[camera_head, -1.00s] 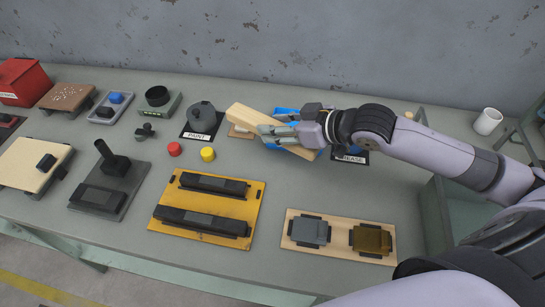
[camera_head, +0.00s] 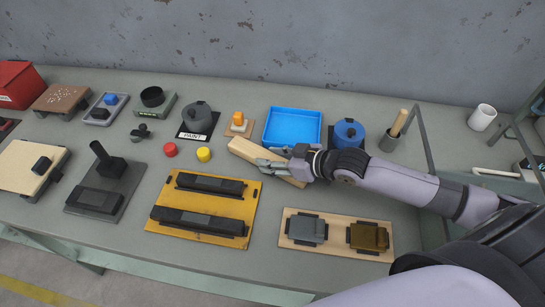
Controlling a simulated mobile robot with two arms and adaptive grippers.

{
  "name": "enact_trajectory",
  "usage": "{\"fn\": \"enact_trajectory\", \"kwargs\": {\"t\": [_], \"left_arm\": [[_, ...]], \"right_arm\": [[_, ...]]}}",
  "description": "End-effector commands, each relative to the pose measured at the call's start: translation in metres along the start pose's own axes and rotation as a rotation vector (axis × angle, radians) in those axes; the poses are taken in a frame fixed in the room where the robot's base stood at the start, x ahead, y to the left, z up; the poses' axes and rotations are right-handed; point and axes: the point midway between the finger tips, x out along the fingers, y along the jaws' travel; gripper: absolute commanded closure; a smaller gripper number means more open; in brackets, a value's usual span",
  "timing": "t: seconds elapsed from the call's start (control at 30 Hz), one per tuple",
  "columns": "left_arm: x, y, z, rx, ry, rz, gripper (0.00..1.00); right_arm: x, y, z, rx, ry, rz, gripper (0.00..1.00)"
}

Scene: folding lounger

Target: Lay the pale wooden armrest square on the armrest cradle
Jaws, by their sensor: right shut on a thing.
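The pale wooden armrest (camera_head: 243,149) is a long plain block. My right gripper (camera_head: 272,163) is shut on it near its middle and hides part of it. The armrest slants from upper left to lower right, in front of the blue tray; its exact height above the table is hard to tell. The yellow board (camera_head: 203,240) with two long black bars lies to the left and nearer; it looks like the armrest cradle, but I cannot be sure. The armrest is apart from it. My left gripper is not in view.
A pale board (camera_head: 338,251) with a grey and a brown block lies at the front right. Behind the armrest are the blue tray (camera_head: 292,127), a blue pot (camera_head: 348,133) and an orange piece (camera_head: 238,118). Red (camera_head: 170,149) and yellow (camera_head: 203,154) caps stand left.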

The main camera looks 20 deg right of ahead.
Motion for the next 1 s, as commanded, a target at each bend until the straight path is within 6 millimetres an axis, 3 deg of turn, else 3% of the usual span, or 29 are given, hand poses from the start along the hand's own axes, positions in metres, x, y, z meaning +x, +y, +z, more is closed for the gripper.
{"fn": "enact_trajectory", "kwargs": {"t": [0.13,0.17,0.43,0.8,1.0], "left_arm": [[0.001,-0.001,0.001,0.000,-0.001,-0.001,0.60],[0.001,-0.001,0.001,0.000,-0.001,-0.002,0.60],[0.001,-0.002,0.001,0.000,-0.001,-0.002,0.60],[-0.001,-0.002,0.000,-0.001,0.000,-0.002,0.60],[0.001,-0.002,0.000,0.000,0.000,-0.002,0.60]], "right_arm": [[0.001,0.000,0.002,0.000,0.001,0.000,0.94],[0.001,0.000,0.003,0.000,-0.001,0.000,0.62],[0.001,0.000,0.002,0.000,-0.001,0.000,0.44],[-0.001,0.000,-0.001,0.000,0.000,0.000,0.42],[-0.026,0.000,0.002,-0.002,-0.006,0.001,0.42]]}}
